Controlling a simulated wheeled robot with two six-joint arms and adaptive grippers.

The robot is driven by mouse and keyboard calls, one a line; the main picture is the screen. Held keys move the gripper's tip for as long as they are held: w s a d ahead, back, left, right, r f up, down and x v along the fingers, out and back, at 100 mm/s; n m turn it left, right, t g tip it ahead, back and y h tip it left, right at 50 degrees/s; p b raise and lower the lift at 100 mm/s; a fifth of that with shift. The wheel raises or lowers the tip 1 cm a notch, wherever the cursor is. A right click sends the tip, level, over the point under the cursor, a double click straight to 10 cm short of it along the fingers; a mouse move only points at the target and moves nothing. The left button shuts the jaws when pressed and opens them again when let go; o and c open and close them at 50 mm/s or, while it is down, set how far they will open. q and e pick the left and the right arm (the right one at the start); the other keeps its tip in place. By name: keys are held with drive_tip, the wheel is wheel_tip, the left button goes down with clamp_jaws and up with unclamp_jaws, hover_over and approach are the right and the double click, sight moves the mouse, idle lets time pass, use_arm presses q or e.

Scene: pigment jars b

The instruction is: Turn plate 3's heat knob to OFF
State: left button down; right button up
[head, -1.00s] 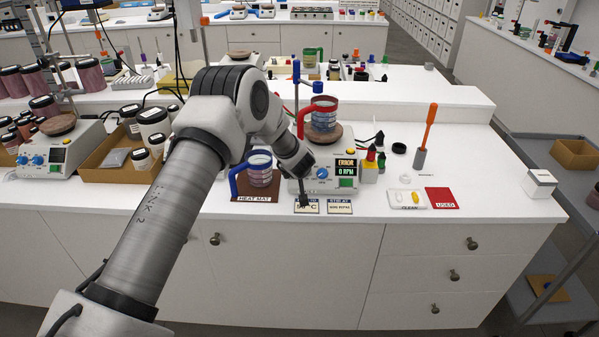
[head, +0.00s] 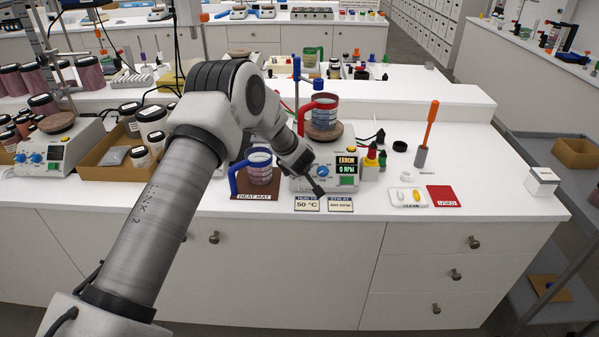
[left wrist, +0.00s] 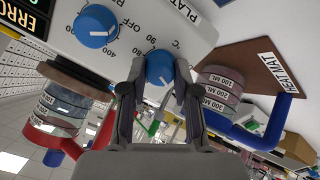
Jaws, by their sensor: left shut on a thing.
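The hotplate (head: 295,183) stands near the front edge of the bench, with ERROR and 0 RPM on its display (head: 346,165). Its heat knob (left wrist: 160,66), blue with a °C scale around it, sits between the fingers of my left gripper (left wrist: 160,82), which is shut on it. I cannot clearly read its setting; the fingers cover part of the scale. The second blue knob (left wrist: 96,26), with the RPM scale, is beside it and free. In the head view my left gripper (head: 309,174) hides the heat knob. My right gripper is not in view.
A red-handled beaker (head: 323,112) stands on the hotplate top. A blue-handled beaker (head: 259,170) stands on the heat mat (head: 250,194), close to my left gripper. Cards (head: 307,204) lie in front of the hotplate. Dropper bottles (head: 372,160) stand to its right.

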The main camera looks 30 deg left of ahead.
use_arm(q)
drive_tip(key=n+b, duration=0.3)
drive_tip(key=n, duration=0.3)
drive_tip(key=shift+f, duration=0.2)
drive_tip(key=n+b, duration=0.2)
drive_tip(key=n, duration=0.3)
drive_tip(key=shift+r, duration=0.1)
idle(0.3)
drive_tip(key=c, duration=0.8)
unclamp_jaws()
drive_tip(key=shift+c, duration=0.2)
drive_tip(key=v, duration=1.1)
drive_tip(key=shift+s+d+r, duration=0.2)
drive_tip(key=shift+s+r, duration=0.05)
drive_tip(key=shift+s, duration=0.05)
